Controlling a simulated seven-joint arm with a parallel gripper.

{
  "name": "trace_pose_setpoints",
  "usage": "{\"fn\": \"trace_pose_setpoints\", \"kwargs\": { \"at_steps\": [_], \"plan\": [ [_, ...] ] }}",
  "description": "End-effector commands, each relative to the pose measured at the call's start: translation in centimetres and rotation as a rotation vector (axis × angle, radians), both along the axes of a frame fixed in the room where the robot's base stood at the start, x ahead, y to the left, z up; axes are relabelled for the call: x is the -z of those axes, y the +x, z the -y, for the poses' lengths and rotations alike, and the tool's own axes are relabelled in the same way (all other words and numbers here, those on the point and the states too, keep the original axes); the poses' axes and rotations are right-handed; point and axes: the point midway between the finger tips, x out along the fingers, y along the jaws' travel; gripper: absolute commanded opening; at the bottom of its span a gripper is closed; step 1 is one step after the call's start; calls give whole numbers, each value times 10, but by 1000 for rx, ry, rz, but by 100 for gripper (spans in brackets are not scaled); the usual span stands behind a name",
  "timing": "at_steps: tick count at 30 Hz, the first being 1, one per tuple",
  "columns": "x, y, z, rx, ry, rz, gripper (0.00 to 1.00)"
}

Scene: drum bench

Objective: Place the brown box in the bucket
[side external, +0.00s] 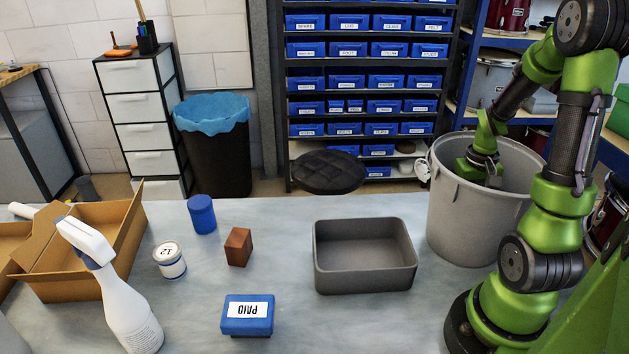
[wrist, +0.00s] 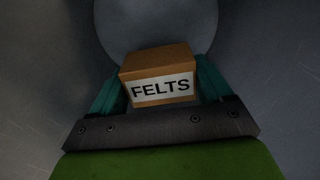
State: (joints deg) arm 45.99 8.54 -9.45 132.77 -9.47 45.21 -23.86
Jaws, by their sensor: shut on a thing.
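The grey bucket (side external: 467,205) stands at the right of the bench. My gripper (side external: 484,172) reaches down inside it, and its fingertips are hidden by the bucket wall in the side view. In the wrist view my gripper (wrist: 160,88) is shut on a brown box (wrist: 157,60) with a white label reading FELTS. The box sits between the two teal fingers, with the bucket's grey inner wall (wrist: 50,70) around it and its round floor (wrist: 150,25) beyond. I cannot tell whether the box touches the floor.
An empty grey tray (side external: 365,282) lies left of the bucket.

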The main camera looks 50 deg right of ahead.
Motion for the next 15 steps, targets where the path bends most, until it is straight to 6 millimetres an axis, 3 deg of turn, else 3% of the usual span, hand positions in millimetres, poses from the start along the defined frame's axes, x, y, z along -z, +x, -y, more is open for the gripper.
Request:
{"fn": "trace_pose_setpoints", "kwargs": {
  "at_steps": [9, 15],
  "plan": [
    [40, 0, 0, 0, 2, -2, 46],
    [46, 0, 1, 0, -2, 1, 46]
  ]
}}
